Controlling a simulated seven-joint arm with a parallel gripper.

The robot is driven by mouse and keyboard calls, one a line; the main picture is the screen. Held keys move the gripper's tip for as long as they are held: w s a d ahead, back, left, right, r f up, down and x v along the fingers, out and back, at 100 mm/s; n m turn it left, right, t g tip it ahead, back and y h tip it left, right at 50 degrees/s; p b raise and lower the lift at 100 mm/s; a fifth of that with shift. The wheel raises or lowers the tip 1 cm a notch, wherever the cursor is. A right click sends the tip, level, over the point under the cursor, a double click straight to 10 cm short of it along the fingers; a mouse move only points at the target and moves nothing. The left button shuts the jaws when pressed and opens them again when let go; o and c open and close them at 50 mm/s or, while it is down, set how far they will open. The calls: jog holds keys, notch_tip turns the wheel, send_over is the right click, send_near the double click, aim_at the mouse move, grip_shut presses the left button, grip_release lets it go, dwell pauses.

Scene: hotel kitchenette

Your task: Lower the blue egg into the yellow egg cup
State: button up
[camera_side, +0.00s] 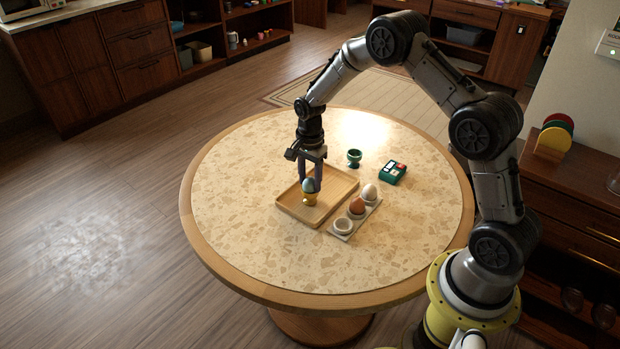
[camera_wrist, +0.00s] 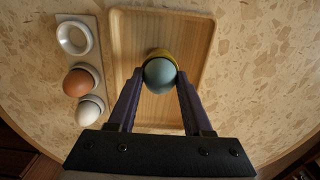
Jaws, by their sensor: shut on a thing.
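The blue egg (camera_side: 308,185) is between the fingers of my gripper (camera_side: 313,182). In the wrist view the egg (camera_wrist: 159,74) is pinched between both fingertips (camera_wrist: 160,80). The yellow egg cup (camera_side: 310,199) stands on the wooden tray (camera_side: 338,188), directly under the egg. In the wrist view only the cup's far rim (camera_wrist: 160,52) shows past the egg. The egg's lower end is at the cup's mouth; I cannot tell whether it rests on the cup.
Beside the tray, a white holder (camera_side: 343,226) carries a brown egg (camera_side: 357,205) and a white egg (camera_side: 369,192), with one empty ring. A green egg cup (camera_side: 354,157) and a green box (camera_side: 393,173) stand behind. The table's left side is clear.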

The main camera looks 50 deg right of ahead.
jog(key=shift+f, duration=0.1)
jog(key=o, duration=0.9)
